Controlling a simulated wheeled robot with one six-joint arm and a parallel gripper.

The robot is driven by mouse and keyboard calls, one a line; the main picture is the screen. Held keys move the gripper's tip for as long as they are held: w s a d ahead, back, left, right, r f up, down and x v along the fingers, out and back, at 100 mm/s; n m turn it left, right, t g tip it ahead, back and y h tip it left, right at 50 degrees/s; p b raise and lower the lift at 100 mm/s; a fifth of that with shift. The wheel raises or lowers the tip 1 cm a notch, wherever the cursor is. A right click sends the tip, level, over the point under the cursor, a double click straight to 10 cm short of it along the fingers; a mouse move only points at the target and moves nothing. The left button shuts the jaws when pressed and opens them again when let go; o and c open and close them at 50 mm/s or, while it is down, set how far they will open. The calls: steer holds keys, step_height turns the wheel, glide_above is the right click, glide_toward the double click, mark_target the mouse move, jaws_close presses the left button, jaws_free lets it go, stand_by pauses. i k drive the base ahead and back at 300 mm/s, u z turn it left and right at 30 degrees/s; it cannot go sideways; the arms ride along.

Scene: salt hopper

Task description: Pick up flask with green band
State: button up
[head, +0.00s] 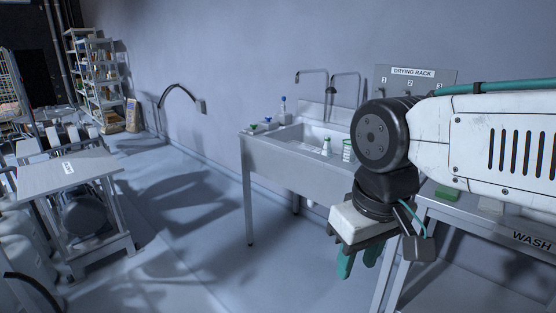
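A small pale conical flask with a green band (326,147) shows at the sink basin, near the front wall. Its lower part is hard to make out. Beside it on the right is a clear vessel with green marks (347,150), partly close behind my arm's outline. My gripper (357,264) hangs in front of the sink, to the right of and lower in the picture than the flask. Its two teal fingers point down with a gap between them, and nothing shows between them.
The metal sink (285,163) has taps at its back and a blue-capped bottle (282,105) on its ledge. A drying rack sign (413,72) hangs behind my arm. A table marked WASH (535,240) holds a green block (447,193). A cart (65,172) stands left; the floor between is clear.

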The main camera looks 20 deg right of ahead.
mark_target(325, 151)
steer(key=u, duration=0.75)
steer(key=i, duration=2.2)
steer(key=z, duration=0.8)
steer(key=i, duration=0.95)
steer(key=z, duration=1.35)
steer(key=i, duration=0.45)
steer(key=z, duration=0.3)
